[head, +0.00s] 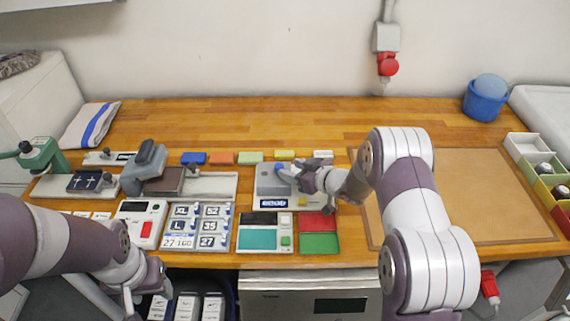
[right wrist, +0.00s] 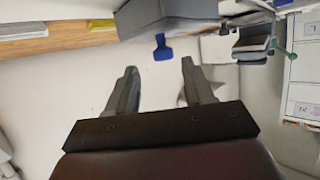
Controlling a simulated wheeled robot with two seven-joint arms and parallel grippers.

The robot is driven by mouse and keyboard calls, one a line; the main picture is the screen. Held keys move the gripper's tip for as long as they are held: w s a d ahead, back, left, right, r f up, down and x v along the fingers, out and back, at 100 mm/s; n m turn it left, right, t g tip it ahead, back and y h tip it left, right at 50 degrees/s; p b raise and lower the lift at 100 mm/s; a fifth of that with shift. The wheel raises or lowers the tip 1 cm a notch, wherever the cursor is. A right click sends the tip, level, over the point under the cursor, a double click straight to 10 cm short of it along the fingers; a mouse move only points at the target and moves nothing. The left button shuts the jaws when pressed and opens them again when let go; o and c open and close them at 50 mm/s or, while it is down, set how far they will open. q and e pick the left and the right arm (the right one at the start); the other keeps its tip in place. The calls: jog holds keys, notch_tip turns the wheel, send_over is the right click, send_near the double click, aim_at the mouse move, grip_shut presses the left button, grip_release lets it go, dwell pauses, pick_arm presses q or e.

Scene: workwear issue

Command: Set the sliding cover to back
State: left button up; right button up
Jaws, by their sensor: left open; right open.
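I cannot tell for certain which part is the sliding cover. A grey box (head: 267,186) with a blue part on top stands at the middle of the bench, partly hidden by my right gripper (head: 300,176). My right gripper is open and empty, close to the box; contact cannot be told. In the right wrist view its two fingers are apart, below a grey body (right wrist: 150,15) with a blue tab (right wrist: 162,48). In front are a box with a teal panel (head: 257,240) and a red and green tray (head: 320,243). My left gripper (head: 143,291) is open, low at the front left.
A grey press-like device (head: 148,165) and a green hand tool (head: 40,155) stand at the left. A label panel (head: 194,226) lies in front of them. Coloured blocks line up behind the grey box. A brown mat (head: 480,195) at the right is clear; a blue bin (head: 485,100) stands behind it.

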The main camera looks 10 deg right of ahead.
aim_at(282, 167)
jog(key=x, duration=0.3)
jog(key=shift+w+a, duration=0.2)
jog(key=shift+a, duration=0.3)
jog(key=shift+w+a, duration=0.1)
jog(key=shift+a, duration=0.1)
jog(key=shift+w+f, duration=0.1)
jog(key=shift+d+f, duration=0.1)
jog(key=shift+d, duration=0.15)
jog(key=shift+a, duration=0.15)
grip_shut()
jog(key=d, duration=0.3)
jog(key=s+d, duration=0.1)
jog(key=d, duration=0.3)
jog(key=s+d+p, duration=0.1)
jog(key=d, duration=0.3)
jog(key=shift+d, duration=0.35)
pick_arm(q)
jog(key=shift+s+a+r, duration=0.25)
jog(key=shift+a+r, duration=0.1)
jog(key=shift+r, duration=0.4)
